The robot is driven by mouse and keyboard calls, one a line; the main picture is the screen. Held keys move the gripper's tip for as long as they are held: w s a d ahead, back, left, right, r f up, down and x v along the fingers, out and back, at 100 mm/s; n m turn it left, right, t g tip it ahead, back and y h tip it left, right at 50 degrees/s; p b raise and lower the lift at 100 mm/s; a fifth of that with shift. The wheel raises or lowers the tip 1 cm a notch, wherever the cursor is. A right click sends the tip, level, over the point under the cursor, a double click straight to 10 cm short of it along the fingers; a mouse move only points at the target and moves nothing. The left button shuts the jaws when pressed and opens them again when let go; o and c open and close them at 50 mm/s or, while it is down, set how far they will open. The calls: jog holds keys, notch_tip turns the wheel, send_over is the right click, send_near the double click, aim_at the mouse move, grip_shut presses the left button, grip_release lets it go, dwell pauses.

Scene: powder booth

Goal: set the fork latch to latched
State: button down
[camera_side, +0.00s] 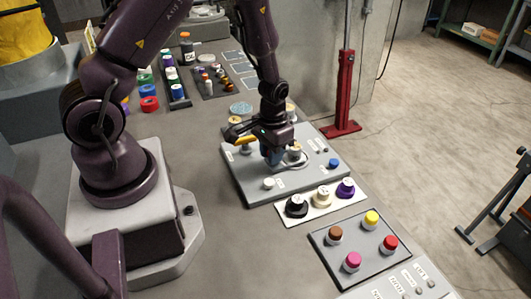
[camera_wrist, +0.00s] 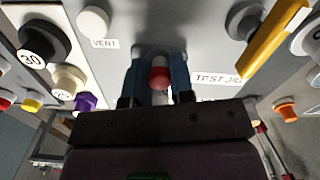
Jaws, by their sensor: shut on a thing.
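My gripper (camera_side: 273,157) is low over the grey panel (camera_side: 243,186) in the side view. In the wrist view its two blue fingers (camera_wrist: 160,68) stand on either side of a small grey piece with a red end (camera_wrist: 159,78), and it is shut on this piece. No label naming a fork latch can be read, so I cannot tell for sure that this piece is the latch. Its lower part is hidden by my gripper. A yellow bar handle (camera_wrist: 272,41) lies to the right in the wrist view, apart from my fingers; it also shows in the side view (camera_side: 245,139).
A white knob (camera_wrist: 93,21) by a VENT label and a TEST JIG label (camera_wrist: 218,78) are close by. A blue button (camera_side: 333,163) is on the panel. Black, cream and purple dials (camera_side: 345,187) stand in front, with coloured buttons (camera_side: 371,218) beyond. A red post (camera_side: 344,90) stands behind.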

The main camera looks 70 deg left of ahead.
jog(key=shift+w, duration=0.3)
jog(key=c, duration=1)
grip_release()
jog(key=shift+s, duration=0.1)
notch_tip(320, 180, up, 13)
jog(key=shift+r, duration=0.1)
jog(key=s+d+r+m+t, duration=0.1)
jog(key=s+d+r+t, duration=0.1)
jog(key=s+r, duration=0.2)
jog(key=s+d+r+m+t, duration=0.1)
jog(key=s+d+r+t, duration=0.1)
jog(key=r, duration=0.5)
jog(key=s+d+r+m+t, duration=0.1)
jog(key=s+d+r, duration=0.3)
jog(key=s+r, duration=0.2)
jog(key=shift+s+r+t, duration=0.2)
jog(key=shift+r+t, duration=0.15)
jog(key=shift+t, duration=0.05)
